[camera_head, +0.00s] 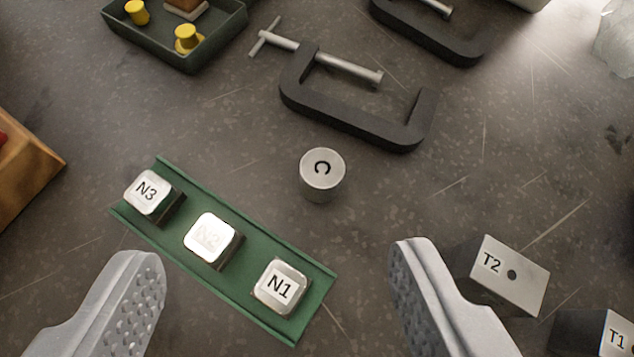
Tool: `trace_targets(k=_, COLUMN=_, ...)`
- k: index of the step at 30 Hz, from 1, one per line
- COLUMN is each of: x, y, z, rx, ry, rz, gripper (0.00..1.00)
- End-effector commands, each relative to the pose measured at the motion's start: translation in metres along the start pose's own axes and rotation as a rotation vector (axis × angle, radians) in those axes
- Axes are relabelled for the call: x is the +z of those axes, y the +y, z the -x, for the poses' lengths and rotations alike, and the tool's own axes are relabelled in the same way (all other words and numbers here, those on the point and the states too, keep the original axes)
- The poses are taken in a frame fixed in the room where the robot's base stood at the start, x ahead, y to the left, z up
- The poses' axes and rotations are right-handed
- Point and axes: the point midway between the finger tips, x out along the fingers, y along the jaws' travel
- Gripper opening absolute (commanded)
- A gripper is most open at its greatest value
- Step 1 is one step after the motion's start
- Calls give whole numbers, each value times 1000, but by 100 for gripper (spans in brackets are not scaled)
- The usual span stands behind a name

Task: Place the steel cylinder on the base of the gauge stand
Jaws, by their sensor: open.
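The steel cylinder (322,181), short and with a "C" on its top, stands upright on the dark speckled surface near the middle. My gripper (275,254) is open and empty. Its two grey fingers show at the lower left and lower right, wide apart. The cylinder stands beyond the fingertips, right of the midline between them, and nothing touches it. I cannot make out a gauge stand or its base in this view.
A green rail (157,173) with blocks N3, N2 and N1 lies between the fingers. Block T2 (511,275) and block T1 (617,335) are by the right finger. A dark C-clamp (350,118) lies behind the cylinder; a tray (150,47) stands upper left.

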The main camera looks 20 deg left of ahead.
Motion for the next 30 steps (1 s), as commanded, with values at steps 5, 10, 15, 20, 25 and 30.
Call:
trace_targets(k=5, x=35, y=25, z=-39, rx=-75, ry=13, rz=39, gripper=62)
trace_targets(k=10, x=54, y=38, z=-60, rx=-123, ry=33, rz=75, gripper=62)
trace_targets(k=15, x=62, y=43, z=-70, rx=-137, ry=42, rz=90, gripper=62)
trace_targets(k=20, x=62, y=40, z=-90, rx=-140, ry=41, rz=90, gripper=62)
trace_targets(k=25, x=61, y=36, z=-121, rx=-138, ry=41, rz=92, gripper=62)
trace_targets(k=30, x=61, y=33, z=-145, rx=-139, ry=40, rz=89, gripper=62)
